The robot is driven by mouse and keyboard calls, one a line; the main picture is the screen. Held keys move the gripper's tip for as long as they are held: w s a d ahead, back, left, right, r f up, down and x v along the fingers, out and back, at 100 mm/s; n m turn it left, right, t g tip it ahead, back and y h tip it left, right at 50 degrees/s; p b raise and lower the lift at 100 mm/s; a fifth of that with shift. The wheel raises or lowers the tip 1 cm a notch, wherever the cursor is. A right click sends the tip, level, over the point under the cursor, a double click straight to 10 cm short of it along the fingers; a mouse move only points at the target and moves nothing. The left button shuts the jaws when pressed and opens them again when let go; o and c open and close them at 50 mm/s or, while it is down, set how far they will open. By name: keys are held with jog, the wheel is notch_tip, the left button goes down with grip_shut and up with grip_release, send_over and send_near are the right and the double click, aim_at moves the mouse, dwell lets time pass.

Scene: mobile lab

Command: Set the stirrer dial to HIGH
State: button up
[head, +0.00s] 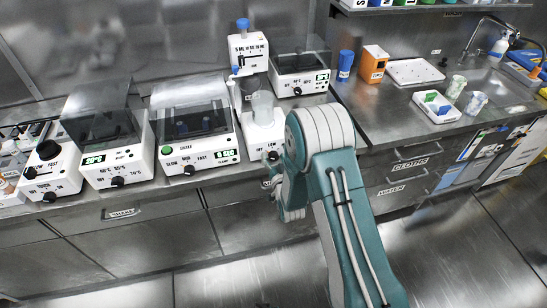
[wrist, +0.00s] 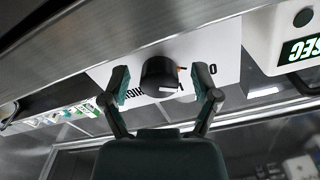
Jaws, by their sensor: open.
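The stirrer (head: 262,133) is a white unit on the bench with a clear beaker (head: 263,107) on top. Its black dial (wrist: 160,75) sits on the white front panel in the wrist view, with a small orange-white mark at its right side. The panel lettering appears upside down there: HIGH shows left of the dial, partly hidden by a finger, and an O or 0 shows at right. My gripper (wrist: 162,84) is open, one finger either side of the dial, with gaps showing. In the head view my gripper (head: 274,172) is at the stirrer's front, partly hidden by my arm.
A shaker (head: 193,135) with a green button stands left of the stirrer, with more white devices beyond. A device (head: 300,80) with a display stands behind right. An orange box (head: 373,64) and a white tray (head: 436,108) are farther right. Drawers (head: 410,168) lie below the bench edge.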

grip_shut()
jog(key=shift+m, duration=0.4)
jog(key=m, duration=0.4)
jog(key=shift+m, duration=0.4)
jog(key=m, duration=0.6)
jog(key=shift+d, duration=0.1)
jog(key=m, duration=0.6)
jog(key=shift+f+m, duration=0.15)
jog(key=shift+m, duration=0.25)
jog(key=m, duration=0.5)
jog(key=shift+s+f, duration=0.1)
jog(key=shift+f, duration=0.05)
jog(key=shift+m, duration=0.4)
